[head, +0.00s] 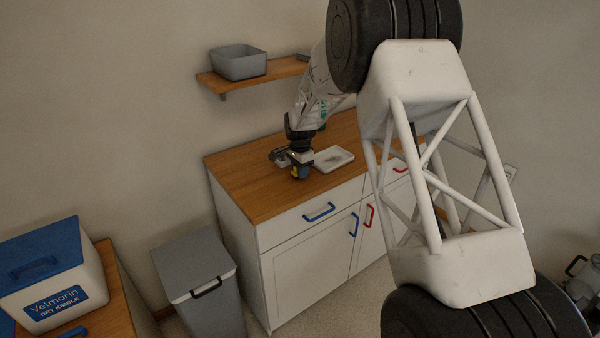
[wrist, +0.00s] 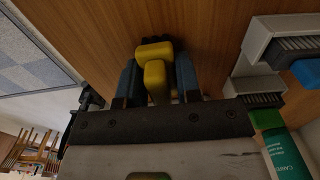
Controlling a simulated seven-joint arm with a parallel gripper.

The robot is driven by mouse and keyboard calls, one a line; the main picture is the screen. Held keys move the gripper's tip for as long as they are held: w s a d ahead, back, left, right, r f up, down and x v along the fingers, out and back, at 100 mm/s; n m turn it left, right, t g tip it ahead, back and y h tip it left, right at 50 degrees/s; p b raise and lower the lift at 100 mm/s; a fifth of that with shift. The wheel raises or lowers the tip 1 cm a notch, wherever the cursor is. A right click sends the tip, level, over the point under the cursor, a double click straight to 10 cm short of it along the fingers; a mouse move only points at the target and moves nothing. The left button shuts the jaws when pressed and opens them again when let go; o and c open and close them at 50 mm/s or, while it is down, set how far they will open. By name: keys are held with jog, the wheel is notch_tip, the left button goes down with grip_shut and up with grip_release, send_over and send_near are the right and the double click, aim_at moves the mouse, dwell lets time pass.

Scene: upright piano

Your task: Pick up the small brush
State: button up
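My gripper (wrist: 157,80) points down at the wooden counter top (wrist: 90,30), with its two blue-grey fingers apart. A yellow piece (wrist: 154,52) with dark parts at its far end lies between the fingers. It may be the small brush, but its shape is partly hidden. It nearly fills the gap at the fingertips, and I cannot tell if both fingers press on it. In the head view my gripper (head: 298,163) is low over the counter, left of a white tray (head: 345,163); a small grey thing (head: 278,154) shows beside it.
White pieces with dark ridges (wrist: 285,45), a blue item (wrist: 308,72) and a green bottle (wrist: 285,155) are at the right in the wrist view. A shelf (head: 285,68) with a grey bin (head: 238,65) hangs above. The counter's left part is clear.

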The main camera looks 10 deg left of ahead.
jog(key=shift+c, duration=1)
jog(key=shift+r, duration=0.1)
jog(key=shift+r, duration=0.8)
jog(key=shift+s+r, duration=0.15)
jog(key=shift+r, duration=0.8)
jog(key=s+d, duration=0.2)
jog(key=s, duration=0.5)
jog(key=s+d+r, duration=0.1)
jog(key=s+d, duration=0.2)
jog(key=s, duration=0.4)
jog(key=shift+s+d+r, duration=0.15)
jog(key=shift+s+d, duration=0.2)
